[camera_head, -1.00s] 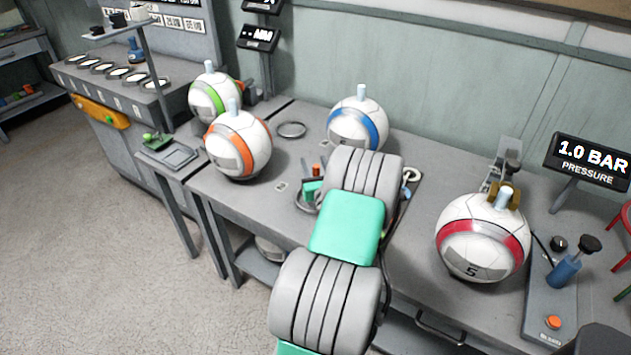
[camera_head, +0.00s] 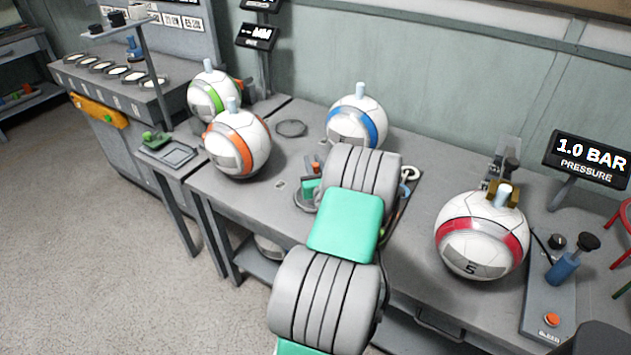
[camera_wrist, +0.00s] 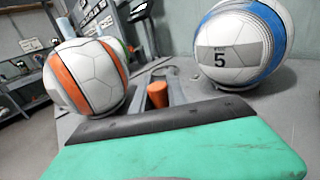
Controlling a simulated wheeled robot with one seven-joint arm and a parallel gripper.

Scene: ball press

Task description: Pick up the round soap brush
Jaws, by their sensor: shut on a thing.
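My gripper (camera_wrist: 175,150) shows in the wrist view as a broad green body with a black front edge.
An orange-banded ball (camera_head: 238,145) and a green-banded ball (camera_head: 209,95) stand left, a blue-banded ball (camera_head: 357,121) behind. A red-banded ball (camera_head: 482,235) stands right, near a pump (camera_head: 562,270). A dark ring (camera_head: 291,129) lies on the grey bench (camera_head: 400,262).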

